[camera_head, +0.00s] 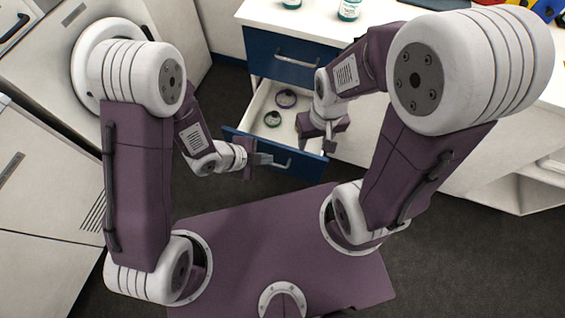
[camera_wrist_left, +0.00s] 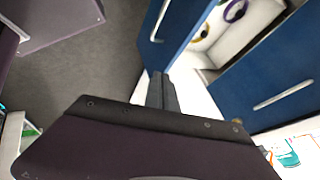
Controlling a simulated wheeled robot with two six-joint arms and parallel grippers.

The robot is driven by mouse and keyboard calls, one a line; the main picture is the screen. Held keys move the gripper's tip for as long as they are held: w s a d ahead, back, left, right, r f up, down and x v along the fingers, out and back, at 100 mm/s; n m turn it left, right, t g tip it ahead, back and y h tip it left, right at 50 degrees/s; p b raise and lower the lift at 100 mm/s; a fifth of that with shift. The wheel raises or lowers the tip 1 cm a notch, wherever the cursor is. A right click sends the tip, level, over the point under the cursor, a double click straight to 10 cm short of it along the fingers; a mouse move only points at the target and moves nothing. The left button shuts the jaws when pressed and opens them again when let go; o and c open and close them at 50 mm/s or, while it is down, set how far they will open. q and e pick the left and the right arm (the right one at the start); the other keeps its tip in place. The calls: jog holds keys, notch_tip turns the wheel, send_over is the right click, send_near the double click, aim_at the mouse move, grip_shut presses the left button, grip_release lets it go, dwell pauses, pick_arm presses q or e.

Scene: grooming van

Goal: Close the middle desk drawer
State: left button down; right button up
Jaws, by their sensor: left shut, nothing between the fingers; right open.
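An open blue-fronted desk drawer (camera_head: 300,163) with a pale handle is pulled out below a closed blue drawer; its front also shows in the left wrist view (camera_wrist_left: 168,35). My left gripper (camera_head: 266,159) is shut and empty, close to the left part of the open drawer's front. In the left wrist view its dark fingertips (camera_wrist_left: 162,90) are near the end of that front; I cannot tell whether they touch it. My right gripper (camera_head: 318,128) is open, at the right side of the open drawer, hiding part of its interior and front.
The closed blue drawer (camera_head: 288,60) is above. Bottles (camera_head: 348,10) stand on the desktop. White cabinets (camera_head: 40,190) are at left. Dark floor (camera_head: 225,95) is clear left of the drawer.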

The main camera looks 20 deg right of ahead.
pick_arm(q)
notch_tip(320, 180, down, 2)
jog(key=s, duration=0.1)
jog(key=b, duration=0.3)
send_near(296, 155)
notch_tip(296, 155, down, 4)
jog(key=s, duration=0.3)
jog(key=w+d, duration=0.2)
jog(key=w, duration=0.1)
jog(key=shift+d+f, duration=0.1)
jog(key=shift+d, duration=0.1)
jog(key=shift+w+d, duration=0.25)
jog(key=shift+w, duration=0.15)
pick_arm(e)
jog(key=f, duration=0.3)
jog(key=shift+s+f, duration=0.2)
jog(key=shift+f, duration=0.15)
pick_arm(q)
jog(key=shift+w, duration=0.1)
pick_arm(e)
jog(key=shift+w+d, duration=0.1)
